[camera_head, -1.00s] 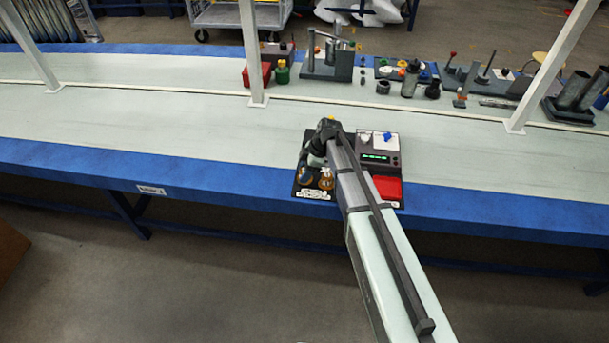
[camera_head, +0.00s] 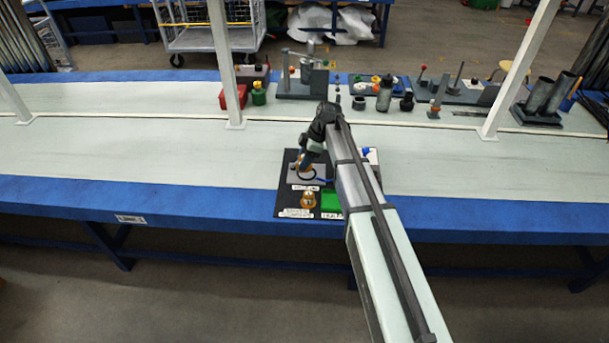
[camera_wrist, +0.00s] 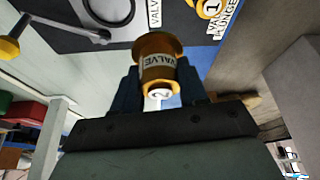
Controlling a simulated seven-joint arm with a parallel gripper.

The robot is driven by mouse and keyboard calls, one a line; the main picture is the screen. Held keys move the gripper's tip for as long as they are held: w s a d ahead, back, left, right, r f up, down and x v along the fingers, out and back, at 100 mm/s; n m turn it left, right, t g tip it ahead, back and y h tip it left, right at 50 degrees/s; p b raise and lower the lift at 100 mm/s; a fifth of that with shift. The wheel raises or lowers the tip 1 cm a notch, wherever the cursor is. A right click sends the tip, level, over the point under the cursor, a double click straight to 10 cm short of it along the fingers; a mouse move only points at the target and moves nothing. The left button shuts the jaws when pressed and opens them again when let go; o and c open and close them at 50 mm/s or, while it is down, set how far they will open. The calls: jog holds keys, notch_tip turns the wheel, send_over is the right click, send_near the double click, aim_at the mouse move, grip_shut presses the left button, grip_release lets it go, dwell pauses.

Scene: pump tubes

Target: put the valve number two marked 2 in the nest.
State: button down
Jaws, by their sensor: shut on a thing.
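Valve number two (camera_wrist: 158,65) is a brass spool with a white VALVE band and a 2 on its end. My gripper (camera_wrist: 160,92) is shut on it, dark fingers on both sides. In the head view my gripper (camera_head: 306,160) is over the nest (camera_head: 296,177), a grey plate with a dark ring on the black mat. The nest also shows at the top of the wrist view (camera_wrist: 62,14), apart from the valve in that picture. I cannot tell how high the valve is above the plate. Another brass valve, marked 1 (camera_wrist: 211,8), stands on the mat near its front.
A green pad (camera_head: 331,201) lies beside valve one on the black mat (camera_head: 282,193). My arm hides the mat's right side. Fixtures, a red box (camera_head: 233,97) and a green bottle (camera_head: 259,94) stand farther back. The bench left of the mat is clear.

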send_over(302, 174)
jog(key=d, duration=0.2)
jog(key=shift+n+g, duration=0.3)
jog(key=shift+n, duration=0.2)
jog(key=shift+w+a+f, duration=0.1)
jog(key=shift+f, duration=2.35)
jog(key=shift+w+a+f, duration=0.1)
jog(key=shift+f, duration=2.3)
jog(key=shift+f, duration=0.1)
jog(key=c, duration=0.6)
grip_release()
jog(key=v, duration=1.2)
